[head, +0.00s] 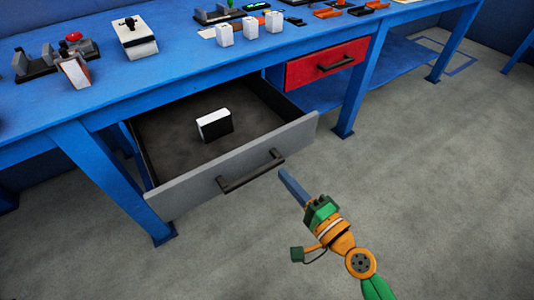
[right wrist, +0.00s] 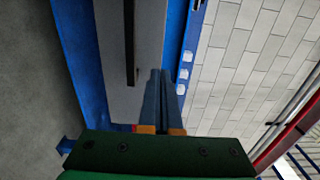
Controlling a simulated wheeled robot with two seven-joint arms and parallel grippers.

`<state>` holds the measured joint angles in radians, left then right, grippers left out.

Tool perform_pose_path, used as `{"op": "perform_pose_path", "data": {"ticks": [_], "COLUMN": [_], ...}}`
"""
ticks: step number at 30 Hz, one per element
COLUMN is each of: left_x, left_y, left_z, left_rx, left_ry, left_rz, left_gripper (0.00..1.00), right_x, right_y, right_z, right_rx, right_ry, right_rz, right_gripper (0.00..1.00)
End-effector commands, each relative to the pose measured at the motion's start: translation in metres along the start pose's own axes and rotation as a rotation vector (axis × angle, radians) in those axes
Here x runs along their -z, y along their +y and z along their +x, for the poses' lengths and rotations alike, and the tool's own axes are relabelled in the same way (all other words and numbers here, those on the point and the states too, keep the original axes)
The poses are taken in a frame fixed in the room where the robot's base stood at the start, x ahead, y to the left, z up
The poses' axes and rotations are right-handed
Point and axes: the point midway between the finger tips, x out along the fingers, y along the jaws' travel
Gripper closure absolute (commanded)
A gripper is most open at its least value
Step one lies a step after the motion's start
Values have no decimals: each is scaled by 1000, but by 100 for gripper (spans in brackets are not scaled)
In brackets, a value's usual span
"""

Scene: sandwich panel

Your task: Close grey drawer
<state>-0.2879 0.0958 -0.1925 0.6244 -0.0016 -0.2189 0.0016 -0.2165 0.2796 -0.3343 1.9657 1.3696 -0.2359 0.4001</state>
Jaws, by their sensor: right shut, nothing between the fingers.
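The grey drawer (head: 182,194) is pulled out under the blue workbench, and its inside shows. A black and white block (head: 215,124) stands in it. The drawer's dark bar handle (head: 250,171) is on the grey front. My right gripper (head: 283,173) is shut and empty, with its fingertips just right of the handle in the head view. In the right wrist view the shut fingers (right wrist: 161,75) point toward the grey drawer front (right wrist: 150,40), beside the handle (right wrist: 130,45). I cannot tell whether they touch the front. My left gripper is not in view.
A closed red drawer (head: 299,74) sits to the right under the blue bench (head: 185,62). White cubes, a white-topped device (head: 137,40) and several tools lie on the bench. Blue legs (head: 362,85) flank the drawers. The grey floor (head: 430,190) in front is clear.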

Motion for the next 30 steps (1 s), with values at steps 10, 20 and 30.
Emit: {"op": "perform_pose_path", "data": {"ticks": [10,20,30], "left_x": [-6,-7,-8], "left_y": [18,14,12], "left_z": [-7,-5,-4], "left_rx": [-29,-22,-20], "left_ry": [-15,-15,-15], "left_rz": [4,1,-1], "left_gripper": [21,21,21], "right_x": [0,0,0], "right_y": [0,1,1], "right_z": [72,93,94], "right_rx": [1,-2,-2], "right_ry": [-1,0,0], "right_rz": [-1,-2,-3], "right_gripper": [100,100,100]}}
